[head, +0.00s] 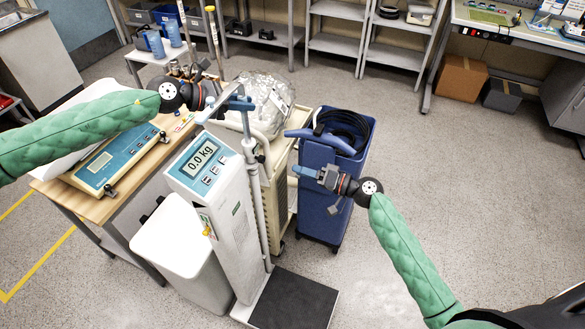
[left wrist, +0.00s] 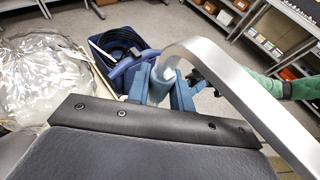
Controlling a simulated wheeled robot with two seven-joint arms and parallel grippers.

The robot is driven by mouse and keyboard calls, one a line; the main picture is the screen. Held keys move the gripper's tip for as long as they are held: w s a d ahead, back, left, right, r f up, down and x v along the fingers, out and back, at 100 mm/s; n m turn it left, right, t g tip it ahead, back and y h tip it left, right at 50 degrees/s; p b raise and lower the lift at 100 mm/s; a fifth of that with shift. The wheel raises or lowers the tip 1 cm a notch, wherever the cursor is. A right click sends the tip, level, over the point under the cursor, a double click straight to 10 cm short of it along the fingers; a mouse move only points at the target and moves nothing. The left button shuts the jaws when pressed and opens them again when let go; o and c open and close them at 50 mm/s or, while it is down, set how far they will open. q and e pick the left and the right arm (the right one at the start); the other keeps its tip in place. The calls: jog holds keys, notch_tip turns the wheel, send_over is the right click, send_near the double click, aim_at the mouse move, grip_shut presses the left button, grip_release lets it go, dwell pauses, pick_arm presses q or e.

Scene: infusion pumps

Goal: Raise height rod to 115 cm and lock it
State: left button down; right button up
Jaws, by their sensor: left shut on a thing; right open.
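The scale (head: 205,185) stands in the middle of the head view, its display reading 0.0 kg and its black platform (head: 293,302) on the floor. The silver height rod (head: 250,175) rises upright along the column's right side. A small dark part (head: 261,157) sits on the rod below its top; I cannot tell if it is the lock. My left gripper (head: 238,103) is shut on the height rod near its top. In the left wrist view its blue fingers (left wrist: 160,85) close around a bent silver bar (left wrist: 225,65). My right gripper (head: 300,171) is open and empty, right of the rod. Height markings are unreadable.
A blue bin (head: 325,215) with black hose stands behind my right gripper. A cream cart (head: 278,185) with a clear plastic bag (head: 264,100) is close behind the rod. A wooden table (head: 80,195) with a bench scale (head: 115,160) is left. Floor at right is clear.

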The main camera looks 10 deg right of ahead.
aim_at(264, 159)
jog(key=shift+s+d, duration=0.15)
jog(key=shift+d, duration=0.05)
jog(key=shift+d, duration=0.1)
jog(key=w+a+n, duration=0.2)
jog(key=a+n, duration=0.1)
jog(key=w+a+n, duration=0.2)
jog(key=a+n, duration=0.1)
jog(key=n, duration=0.1)
jog(key=w+a+n, duration=0.3)
jog(key=a, duration=0.1)
jog(key=shift+r, duration=0.1)
dwell(1.2)
grip_shut()
